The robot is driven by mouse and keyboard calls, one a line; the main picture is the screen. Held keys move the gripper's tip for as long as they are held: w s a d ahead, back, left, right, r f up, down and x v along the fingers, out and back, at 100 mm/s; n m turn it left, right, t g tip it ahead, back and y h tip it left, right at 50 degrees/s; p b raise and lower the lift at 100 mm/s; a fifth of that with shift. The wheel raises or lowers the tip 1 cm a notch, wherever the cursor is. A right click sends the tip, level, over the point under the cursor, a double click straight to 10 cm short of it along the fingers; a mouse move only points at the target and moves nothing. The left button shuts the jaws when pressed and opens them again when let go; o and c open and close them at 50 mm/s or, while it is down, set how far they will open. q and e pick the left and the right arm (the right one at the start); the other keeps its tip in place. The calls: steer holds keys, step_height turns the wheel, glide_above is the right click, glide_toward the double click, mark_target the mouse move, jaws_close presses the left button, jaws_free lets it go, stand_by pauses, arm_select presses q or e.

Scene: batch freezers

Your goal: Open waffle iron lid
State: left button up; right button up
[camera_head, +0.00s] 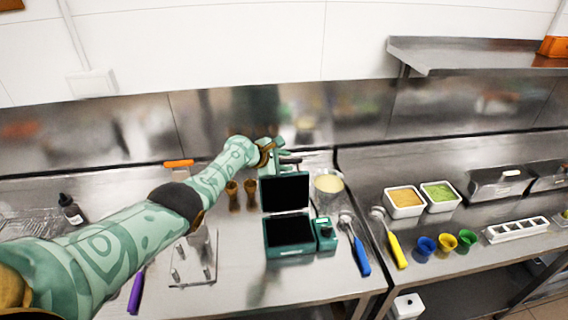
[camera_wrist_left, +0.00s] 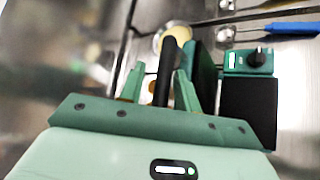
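The green waffle iron (camera_head: 289,251) sits on the steel counter in the head view. Its lid (camera_head: 285,193) stands about upright, with the dark inner plate facing forward and the dark lower plate exposed. My left gripper (camera_head: 278,152) is behind the lid's top edge, near the black handle (camera_head: 291,161). In the left wrist view the two green fingers (camera_wrist_left: 159,88) stand apart, with the black handle (camera_wrist_left: 170,62) between them and a visible gap on its left. The lid (camera_wrist_left: 204,75) shows edge-on beside the right finger. My right gripper is not in view.
A batter container (camera_head: 329,188) stands right of the lid, with a blue-handled tool (camera_head: 359,255) in front. Two brown cones (camera_head: 242,195) stand left of the iron, near a clear holder (camera_head: 193,262). The steel wall is close behind.

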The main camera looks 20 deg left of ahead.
arm_select(q)
steer(key=shift+s+f, duration=0.1)
steer(key=p+v, duration=0.5)
steer(key=p, duration=0.1)
steer(key=shift+r, duration=0.3)
steer(key=p+v, duration=0.3)
steer(key=v, duration=0.8)
steer(key=shift+s+f, duration=0.15)
steer(key=shift+f, duration=0.1)
